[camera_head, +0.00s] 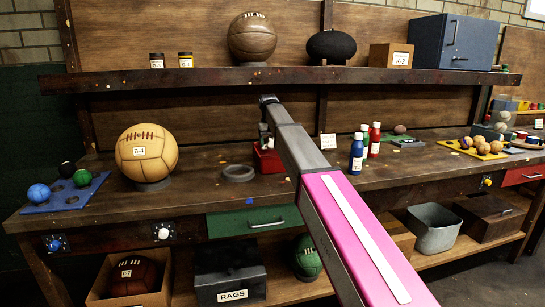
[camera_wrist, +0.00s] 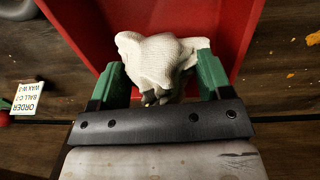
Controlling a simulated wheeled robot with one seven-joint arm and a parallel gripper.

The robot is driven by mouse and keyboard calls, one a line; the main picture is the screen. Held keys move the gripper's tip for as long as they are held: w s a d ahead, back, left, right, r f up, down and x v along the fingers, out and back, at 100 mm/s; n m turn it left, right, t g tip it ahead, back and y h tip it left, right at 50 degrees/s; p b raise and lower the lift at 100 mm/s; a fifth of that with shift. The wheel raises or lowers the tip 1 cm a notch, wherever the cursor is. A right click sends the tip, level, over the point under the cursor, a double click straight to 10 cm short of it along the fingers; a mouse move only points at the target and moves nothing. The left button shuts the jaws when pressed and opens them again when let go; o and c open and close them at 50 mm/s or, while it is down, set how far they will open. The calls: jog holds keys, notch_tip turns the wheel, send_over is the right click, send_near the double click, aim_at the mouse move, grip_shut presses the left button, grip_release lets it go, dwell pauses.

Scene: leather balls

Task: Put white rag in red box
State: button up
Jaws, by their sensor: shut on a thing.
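In the wrist view, my gripper (camera_wrist: 162,92) is shut on the white rag (camera_wrist: 160,60), which is bunched between the two green fingers. The rag shows in front of the red box (camera_wrist: 88,30), whose inside and side walls are seen around it. I cannot tell how far the rag is above the box floor. In the head view, the red box (camera_head: 268,160) stands on the workbench and is partly hidden behind my arm.
A grey ring (camera_head: 239,173) lies left of the red box. Blue (camera_head: 356,155), green and red bottles stand to its right. A tan ball (camera_head: 147,153) sits farther left on the bench. A shelf (camera_head: 200,79) runs above. A small order card (camera_wrist: 27,97) shows beside the box.

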aim_at(269, 136)
jog(key=shift+f, duration=2.95)
jog(key=shift+f, duration=0.1)
jog(key=o, duration=0.9)
jog(key=r, duration=1.2)
jog(key=shift+s+a+r, duration=0.1)
jog(key=shift+a, duration=0.25)
